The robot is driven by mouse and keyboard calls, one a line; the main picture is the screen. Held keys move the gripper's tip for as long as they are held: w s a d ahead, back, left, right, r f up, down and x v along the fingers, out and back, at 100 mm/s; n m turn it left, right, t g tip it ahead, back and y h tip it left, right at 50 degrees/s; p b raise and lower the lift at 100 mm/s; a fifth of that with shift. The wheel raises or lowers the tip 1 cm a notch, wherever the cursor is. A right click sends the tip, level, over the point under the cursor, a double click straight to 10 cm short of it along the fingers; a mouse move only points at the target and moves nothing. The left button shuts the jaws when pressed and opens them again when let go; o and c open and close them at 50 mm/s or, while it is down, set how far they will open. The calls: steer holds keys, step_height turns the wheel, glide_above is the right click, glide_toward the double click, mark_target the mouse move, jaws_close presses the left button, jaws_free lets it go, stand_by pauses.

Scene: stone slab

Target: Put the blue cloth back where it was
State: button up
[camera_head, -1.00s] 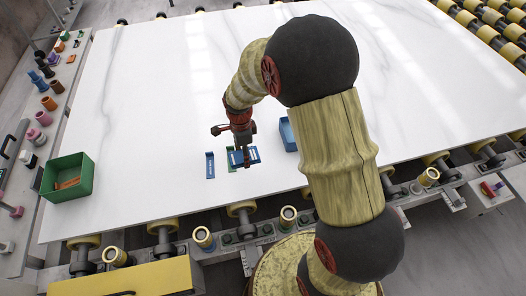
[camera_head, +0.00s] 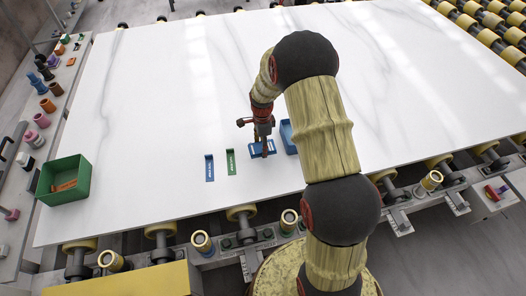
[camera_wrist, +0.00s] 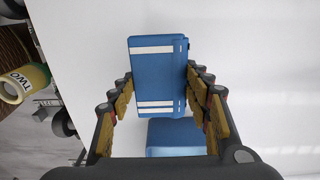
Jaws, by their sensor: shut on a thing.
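The blue cloth (camera_head: 258,151) is a folded blue piece with white stripes, low over the white marble slab (camera_head: 160,110). My gripper (camera_head: 263,139) is shut on it from above. In the wrist view the cloth (camera_wrist: 158,75) lies between the two fingers, with its striped face showing. I cannot tell whether its underside touches the slab. A blue bin (camera_head: 288,134) stands just to the right of the cloth, partly hidden by my arm. A blue shape, seemingly this bin (camera_wrist: 175,136), shows below the cloth in the wrist view.
A blue strip (camera_head: 209,168) and a green strip (camera_head: 231,162) lie on the slab left of the cloth. A green bin (camera_head: 66,180) with orange things inside stands at the left edge. Rollers (camera_head: 242,214) line the near edge. The slab's far half is clear.

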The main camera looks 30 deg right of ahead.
steer(key=shift+w+d+f+b, duration=0.15)
steer(key=shift+f+b, duration=0.1)
steer(key=shift+f, duration=0.7)
steer(key=shift+d+f+b, duration=0.1)
steer(key=shift+f+b, duration=0.1)
steer(key=shift+f, duration=0.75)
steer(key=shift+f, duration=0.15)
steer(key=o, duration=1.1)
